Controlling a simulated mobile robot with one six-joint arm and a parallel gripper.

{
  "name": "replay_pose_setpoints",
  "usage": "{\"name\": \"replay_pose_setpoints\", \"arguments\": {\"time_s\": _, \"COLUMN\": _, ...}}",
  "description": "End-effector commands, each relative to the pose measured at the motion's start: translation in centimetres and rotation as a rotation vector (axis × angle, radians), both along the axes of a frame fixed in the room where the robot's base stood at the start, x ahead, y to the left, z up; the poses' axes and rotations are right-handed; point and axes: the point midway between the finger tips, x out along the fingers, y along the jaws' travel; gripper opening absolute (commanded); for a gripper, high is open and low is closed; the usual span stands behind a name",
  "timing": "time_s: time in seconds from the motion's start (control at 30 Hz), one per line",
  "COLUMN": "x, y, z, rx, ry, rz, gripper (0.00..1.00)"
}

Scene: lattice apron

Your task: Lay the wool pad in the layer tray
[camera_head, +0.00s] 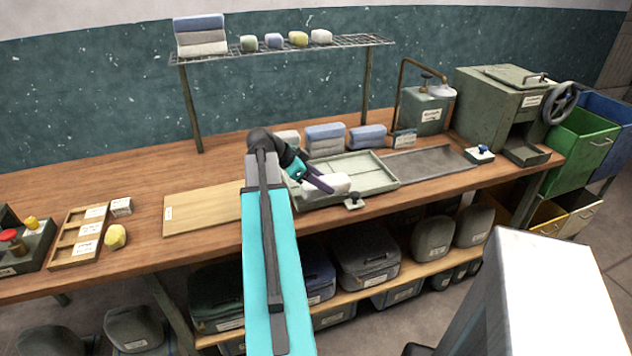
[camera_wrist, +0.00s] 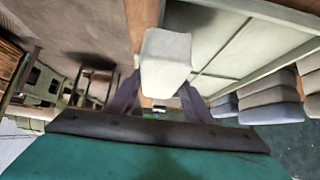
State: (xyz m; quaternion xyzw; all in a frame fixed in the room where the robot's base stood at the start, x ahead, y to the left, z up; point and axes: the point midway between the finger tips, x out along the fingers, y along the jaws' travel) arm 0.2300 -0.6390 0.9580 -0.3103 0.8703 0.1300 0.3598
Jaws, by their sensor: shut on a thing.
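My gripper (camera_head: 316,182) is shut on a white wool pad (camera_head: 332,184). In the wrist view the pad (camera_wrist: 166,62) sits between the two dark purple fingers (camera_wrist: 155,96). The layer tray (camera_head: 372,169) is a shallow pale green tray with thin dividers on the bench. In the head view the pad overlaps the tray's front left part. In the wrist view the tray (camera_wrist: 232,50) lies beyond and to the right of the pad, whose edge overlaps the tray's rim. The gap between pad and tray is hard to judge. The arm hides part of the tray's left end.
Folded grey and blue pads (camera_head: 325,138) stand behind the tray. A small latch-like fitting (camera_head: 354,201) sits at its front edge. A dark mesh panel (camera_head: 425,162) lies to the right, a wooden board (camera_head: 203,209) to the left. A wire shelf (camera_head: 285,48) stands above.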

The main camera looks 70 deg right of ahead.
Motion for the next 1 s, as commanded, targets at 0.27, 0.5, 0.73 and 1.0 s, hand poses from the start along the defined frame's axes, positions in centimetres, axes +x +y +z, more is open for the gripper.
{"name": "replay_pose_setpoints", "arguments": {"time_s": 0.27, "x": 2.3, "y": -2.4, "z": -0.1, "rx": 0.000, "ry": 0.000, "rz": 0.001, "gripper": 0.24}}
{"name": "replay_pose_setpoints", "arguments": {"time_s": 0.5, "x": 3.1, "y": -3.2, "z": -0.4, "rx": -0.001, "ry": 0.000, "rz": -0.001, "gripper": 0.24}}
{"name": "replay_pose_setpoints", "arguments": {"time_s": 0.73, "x": 3.1, "y": -3.2, "z": -0.4, "rx": -0.001, "ry": 0.000, "rz": -0.001, "gripper": 0.24}}
{"name": "replay_pose_setpoints", "arguments": {"time_s": 1.0, "x": 3.0, "y": -3.2, "z": -0.9, "rx": 0.001, "ry": 0.001, "rz": 0.000, "gripper": 0.24}}
